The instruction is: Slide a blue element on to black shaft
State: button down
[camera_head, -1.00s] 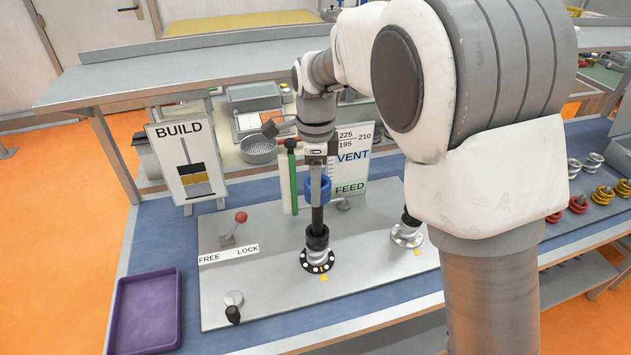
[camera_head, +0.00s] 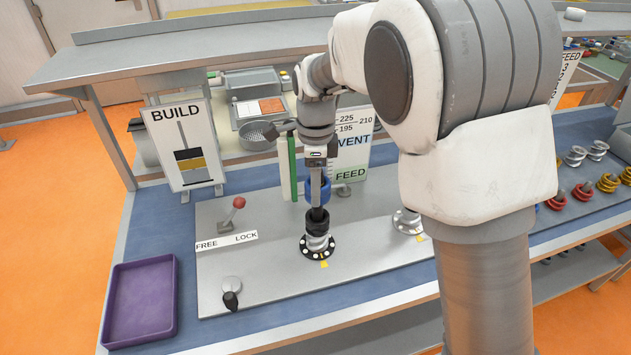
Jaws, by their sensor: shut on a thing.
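The blue element (camera_head: 325,189) is a ring-like piece, held upright in my gripper (camera_head: 316,180). My gripper points down and is shut on it. The blue element is just above the black piece (camera_head: 317,217) at the top of the left shaft station. A silver screw element (camera_head: 319,241) sits below the black piece, over a black round flange (camera_head: 319,248). The black shaft is mostly hidden by my gripper and the blue element, so I cannot tell whether the ring is around it. A second station (camera_head: 407,222) is partly hidden by my arm.
A red-knobbed lever (camera_head: 233,211) stands on the grey plate (camera_head: 270,285) by the FREE/LOCK label. A purple tray (camera_head: 118,345) lies at left. A BUILD sign (camera_head: 184,150) and a VENT/FEED board (camera_head: 358,150) stand behind. Several coloured elements (camera_head: 583,191) lie at right.

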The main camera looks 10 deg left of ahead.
jog(key=shift+f+b, duration=0.9)
jog(key=shift+f, duration=0.7)
grip_release()
notch_tip(320, 180, up, 18)
jog(key=shift+f+p, duration=0.2)
jog(key=shift+p, duration=0.25)
